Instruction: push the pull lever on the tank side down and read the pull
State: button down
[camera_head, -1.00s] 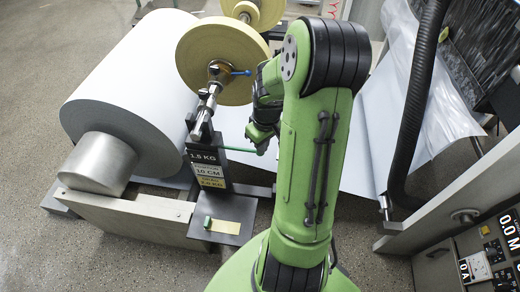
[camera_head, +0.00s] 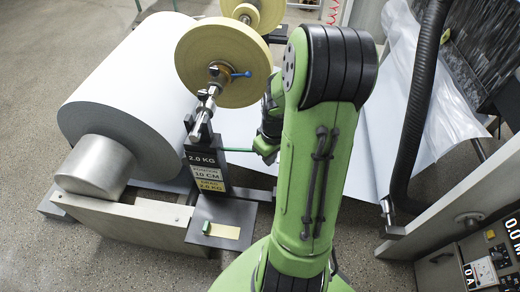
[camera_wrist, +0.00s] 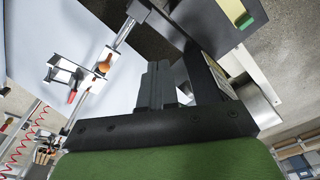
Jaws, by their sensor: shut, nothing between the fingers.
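A dark sign (camera_head: 206,172) stands at the near end of the tape stand and reads 2.0 KG on top. Below are a white line reading 10 CM and a yellow line that looks like 2.0 KG. A thin green bar (camera_head: 237,150) runs right from the sign toward my gripper (camera_head: 266,150). I cannot tell whether they touch, because my arm hides part of this area. In the wrist view my gripper's grey fingers (camera_wrist: 156,84) are together with nothing between them. No lever is clearly visible in the wrist view.
A big white paper roll (camera_head: 130,95) lies at left, with yellow tape rolls (camera_head: 222,62) beside it. A blue handle (camera_head: 241,74) shows on the nearer one. A black hose (camera_head: 415,110) hangs at right, above a control panel (camera_head: 490,255). Floor at left is clear.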

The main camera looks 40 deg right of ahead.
notch_tip(320, 180, up, 15)
jog(key=s+p, duration=0.1)
jog(key=p, duration=0.3)
jog(key=shift+s+r+p, duration=0.2)
jog(key=shift+s+p, duration=0.1)
jog(key=shift+p, duration=0.1)
jog(key=shift+a, duration=0.1)
jog(key=s+a+r+t, duration=0.1)
jog(key=s+a+r, duration=0.1)
jog(key=a, duration=0.4)
jog(key=s+a+r+t, duration=0.2)
jog(key=a+r, duration=0.1)
jog(key=a, duration=0.4)
jog(key=s+a+r+t, duration=0.1)
jog(key=s+a+r, duration=0.2)
jog(key=a, duration=0.4)
jog(key=shift+r+p, duration=0.25)
jog(key=shift+p, duration=0.1)
jog(key=shift+s+d, duration=0.1)
